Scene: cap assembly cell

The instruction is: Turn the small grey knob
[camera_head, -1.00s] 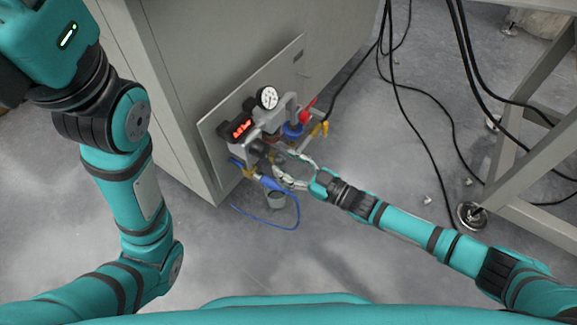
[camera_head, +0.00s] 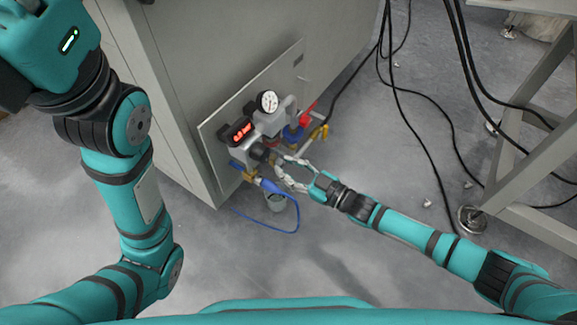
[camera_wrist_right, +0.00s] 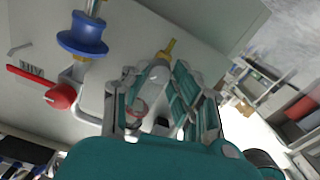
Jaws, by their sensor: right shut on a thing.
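The small grey knob (camera_head: 258,152) is a dark, round piece low on the front of the air unit, below the red digital display (camera_head: 241,131). My right gripper (camera_head: 274,166) reaches it from the right, its fingers around the knob's end. In the right wrist view the right gripper (camera_wrist_right: 155,85) has a finger on each side of a pale grey part, and the knob itself cannot be clearly told apart there. The fingers hide part of the knob and its contact. My left arm shows at the left, but its gripper is out of view.
A round gauge (camera_head: 268,101), a red handle (camera_head: 307,112), a blue collar (camera_head: 293,133) and a yellow fitting (camera_head: 320,131) crowd the unit. A blue hose (camera_head: 297,215) loops beneath it near a grey cup (camera_head: 276,202). Black cables (camera_head: 420,140) hang at the right, beside a table frame (camera_head: 520,150).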

